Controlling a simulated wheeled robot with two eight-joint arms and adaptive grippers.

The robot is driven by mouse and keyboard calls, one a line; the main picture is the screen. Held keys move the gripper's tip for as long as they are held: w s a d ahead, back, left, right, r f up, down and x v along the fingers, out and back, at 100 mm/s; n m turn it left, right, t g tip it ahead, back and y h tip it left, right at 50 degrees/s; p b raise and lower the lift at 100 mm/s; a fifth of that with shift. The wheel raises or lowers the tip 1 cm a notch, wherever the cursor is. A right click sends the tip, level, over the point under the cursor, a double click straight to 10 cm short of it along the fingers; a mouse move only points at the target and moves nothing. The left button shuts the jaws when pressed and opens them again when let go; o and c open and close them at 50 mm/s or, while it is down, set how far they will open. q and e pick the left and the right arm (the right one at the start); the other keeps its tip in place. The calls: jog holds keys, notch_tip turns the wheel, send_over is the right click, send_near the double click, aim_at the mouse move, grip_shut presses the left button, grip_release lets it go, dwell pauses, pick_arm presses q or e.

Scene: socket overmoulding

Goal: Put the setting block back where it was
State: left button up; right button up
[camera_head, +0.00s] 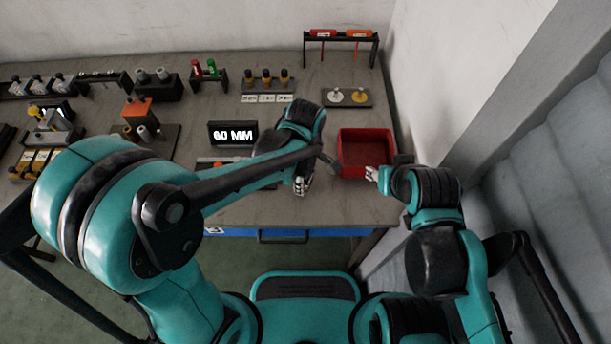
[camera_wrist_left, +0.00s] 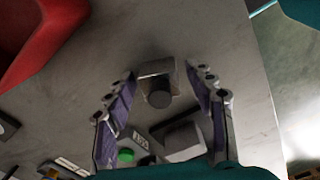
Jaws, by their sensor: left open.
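My left gripper (camera_head: 301,184) is over the front part of the bench, left of the red bin. In the left wrist view its fingers (camera_wrist_left: 160,78) are spread apart. A small metallic block with a dark round part (camera_wrist_left: 158,88) stands on the bench between the fingertips, with space on both sides; I cannot tell for sure that it is the setting block. A larger grey block (camera_wrist_left: 183,138) sits nearer the palm, beside a green button (camera_wrist_left: 126,155). My right gripper (camera_head: 371,174) is at the bin's front right corner; its jaws are too small to read.
A red bin (camera_head: 365,133) stands at the bench's right side; its wall (camera_wrist_left: 35,45) also shows in the left wrist view. Racks and fixtures fill the back and left. The front right bench top is clear.

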pick_arm(q)
notch_tip(320, 180, up, 12)
jog(key=p, duration=0.5)
jog(key=shift+r, duration=0.2)
jog(key=s+a+r+m+t, duration=0.2)
jog(key=a+m, duration=0.4)
jog(key=a, duration=0.3)
jog(key=s+a+r+m+t, duration=0.2)
jog(key=s+a+m+t, duration=0.1)
jog(key=a+m+t, duration=0.2)
jog(key=shift+a+r+m, duration=0.35)
jog(key=shift+a+m, duration=0.95)
jog(key=shift+a, duration=0.6)
jog(key=shift+s, duration=0.1)
